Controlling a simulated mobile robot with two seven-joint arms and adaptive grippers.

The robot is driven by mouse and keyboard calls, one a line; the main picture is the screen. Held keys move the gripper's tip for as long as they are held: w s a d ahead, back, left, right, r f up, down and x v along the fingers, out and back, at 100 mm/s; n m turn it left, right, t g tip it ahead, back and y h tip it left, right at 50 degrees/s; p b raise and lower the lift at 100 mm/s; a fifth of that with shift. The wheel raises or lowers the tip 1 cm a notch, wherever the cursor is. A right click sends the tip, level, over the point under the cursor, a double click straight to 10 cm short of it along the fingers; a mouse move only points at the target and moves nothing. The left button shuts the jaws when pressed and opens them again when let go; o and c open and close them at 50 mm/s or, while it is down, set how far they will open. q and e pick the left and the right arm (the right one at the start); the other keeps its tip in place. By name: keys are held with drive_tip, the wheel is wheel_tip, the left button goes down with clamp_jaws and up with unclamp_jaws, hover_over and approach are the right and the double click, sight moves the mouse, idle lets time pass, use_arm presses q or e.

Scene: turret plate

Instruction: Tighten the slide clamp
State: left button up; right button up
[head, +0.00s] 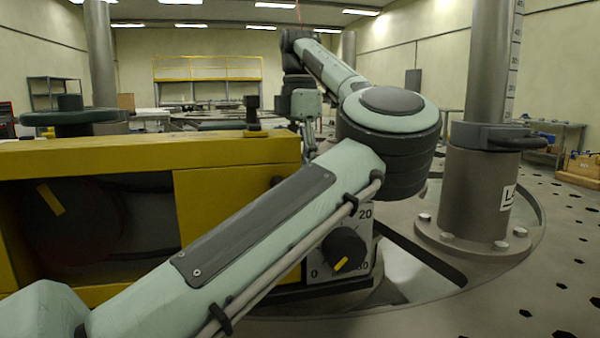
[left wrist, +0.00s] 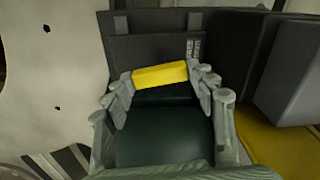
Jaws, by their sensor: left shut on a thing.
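In the left wrist view my left gripper (left wrist: 161,76) is shut on a yellow bar (left wrist: 160,73), with one finger at each end of it. A dark block lies just beyond the bar, with a small label on it. I take the bar to be part of the slide clamp, but I cannot tell for sure. In the head view my left arm crosses the middle and reaches to the back, where the gripper (head: 308,112) points down behind the yellow housing (head: 236,215). The held bar is hidden there. My right gripper is not in view.
A dial knob (head: 344,249) with a yellow mark sits on the housing's right end. A thick column with a dark clamp collar (head: 488,136) stands at the right on a bolted flange. A green handwheel (head: 70,115) is at the left.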

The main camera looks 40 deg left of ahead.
use_arm(q)
drive_tip(key=shift+m, duration=1.1)
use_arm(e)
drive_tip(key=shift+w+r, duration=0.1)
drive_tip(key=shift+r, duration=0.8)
use_arm(q)
drive_tip(key=o, duration=1.2)
drive_tip(key=shift+c, duration=0.2)
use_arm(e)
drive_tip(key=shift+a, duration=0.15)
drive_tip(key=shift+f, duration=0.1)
use_arm(q)
wheel_tip(320, 180, up, 12)
